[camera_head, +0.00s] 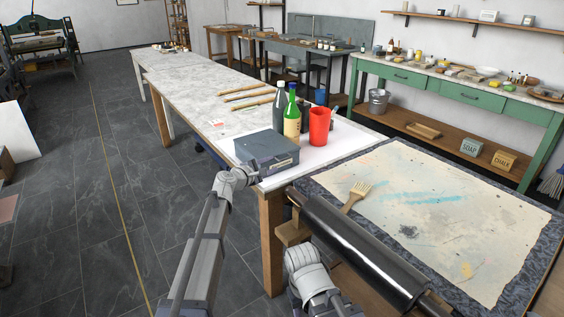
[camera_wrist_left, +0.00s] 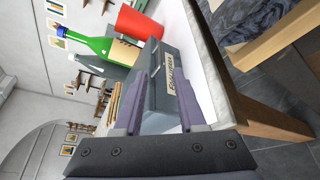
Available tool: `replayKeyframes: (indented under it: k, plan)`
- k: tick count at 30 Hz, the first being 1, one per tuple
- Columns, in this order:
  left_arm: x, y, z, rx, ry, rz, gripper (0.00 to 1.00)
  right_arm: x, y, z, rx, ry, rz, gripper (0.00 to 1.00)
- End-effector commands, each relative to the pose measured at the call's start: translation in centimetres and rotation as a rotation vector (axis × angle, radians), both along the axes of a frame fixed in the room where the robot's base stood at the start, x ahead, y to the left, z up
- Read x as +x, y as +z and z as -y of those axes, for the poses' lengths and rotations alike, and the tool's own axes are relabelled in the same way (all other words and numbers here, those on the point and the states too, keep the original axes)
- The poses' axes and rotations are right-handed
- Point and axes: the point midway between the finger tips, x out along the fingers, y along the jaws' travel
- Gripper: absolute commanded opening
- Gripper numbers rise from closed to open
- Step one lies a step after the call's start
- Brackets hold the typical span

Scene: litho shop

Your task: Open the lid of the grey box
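The grey box (camera_head: 266,143) stands near the corner of the long table, and its lid looks closed. A pale lettered label shows on its front. In the left wrist view the box (camera_wrist_left: 163,58) is ahead of and between my finger pads, turned on its side by the camera's tilt. My left gripper (camera_head: 250,173) is at the box's near left side in the head view. Its fingers (camera_wrist_left: 162,85) are apart with nothing clearly held; whether they touch the box I cannot tell. My right arm shows at the bottom of the head view, but its gripper does not.
A green bottle (camera_head: 292,116), a grey bottle (camera_head: 280,105) and a red cup (camera_head: 320,126) stand close behind the box. The marble tabletop (camera_head: 205,88) is mostly clear farther back.

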Motion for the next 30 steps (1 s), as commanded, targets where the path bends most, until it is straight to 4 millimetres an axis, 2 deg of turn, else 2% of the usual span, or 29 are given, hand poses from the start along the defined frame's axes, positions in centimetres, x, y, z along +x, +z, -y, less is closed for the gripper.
replayKeyframes:
  k: [8, 18, 28, 30]
  plan:
    - [1.8, -0.6, 1.3, 0.004, -0.005, 0.000, 0.40, 0.0, -0.6, 0.0, 0.000, 0.000, 0.000, 0.50]
    - [5.8, -1.7, 4.0, 0.005, -0.005, 0.001, 0.40, 0.0, -1.7, 0.0, 0.000, 0.000, 0.000, 0.50]
    - [6.2, -1.7, 4.3, 0.005, -0.003, 0.000, 0.40, 0.0, -1.7, 0.0, 0.000, 0.000, 0.000, 0.50]
    - [6.2, -1.7, 4.3, 0.005, -0.003, 0.001, 0.33, 0.0, -1.7, 0.0, 0.000, 0.000, 0.000, 0.50]
